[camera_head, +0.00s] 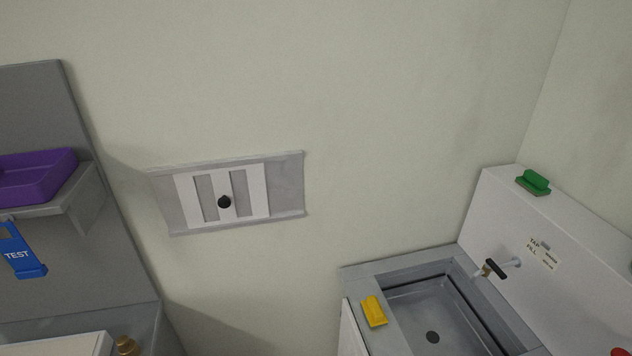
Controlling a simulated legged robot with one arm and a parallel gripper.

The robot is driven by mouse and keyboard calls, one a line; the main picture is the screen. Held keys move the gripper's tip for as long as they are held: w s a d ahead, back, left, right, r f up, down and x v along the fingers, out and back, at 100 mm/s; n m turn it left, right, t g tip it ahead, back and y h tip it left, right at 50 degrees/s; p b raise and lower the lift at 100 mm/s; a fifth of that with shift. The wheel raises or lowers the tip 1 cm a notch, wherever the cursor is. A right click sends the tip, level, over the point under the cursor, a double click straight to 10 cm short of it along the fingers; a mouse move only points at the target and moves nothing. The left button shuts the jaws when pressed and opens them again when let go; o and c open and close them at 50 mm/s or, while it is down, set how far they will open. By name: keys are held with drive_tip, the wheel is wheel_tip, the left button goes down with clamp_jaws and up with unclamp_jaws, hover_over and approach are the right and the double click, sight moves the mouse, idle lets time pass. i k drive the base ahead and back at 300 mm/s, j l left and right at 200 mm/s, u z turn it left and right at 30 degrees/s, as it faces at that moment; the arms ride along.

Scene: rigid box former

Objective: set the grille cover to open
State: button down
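The grille cover (257,190) is a white slatted plate with a black round knob (224,201). It sits in a grey wall frame (288,187) with rails along its top and bottom edges. The cover lies toward the left and middle of the frame, and bare grey panel shows at the right end and a narrow strip at the left end. Grey shows between the white slats; I cannot tell whether these are openings. My gripper is not in view.
A grey sink (424,305) with a tap (495,268) stands at lower right, with a yellow object (374,311) on its rim. A green object (533,182) sits on the white ledge. At left, a shelf (62,206) holds a purple tray (38,176) above a blue TEST tag (20,252).

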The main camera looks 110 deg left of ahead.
sight(220, 179)
drive_tip(key=u, duration=4)
drive_tip(key=i+j, duration=0.15)
drive_tip(key=j, duration=0.2)
drive_tip(key=i+j, duration=0.2)
drive_tip(key=j, duration=0.15)
drive_tip(key=i+j+u, duration=0.1)
drive_tip(key=j, duration=0.25)
drive_tip(key=i+j, duration=0.25)
drive_tip(key=j, duration=0.1)
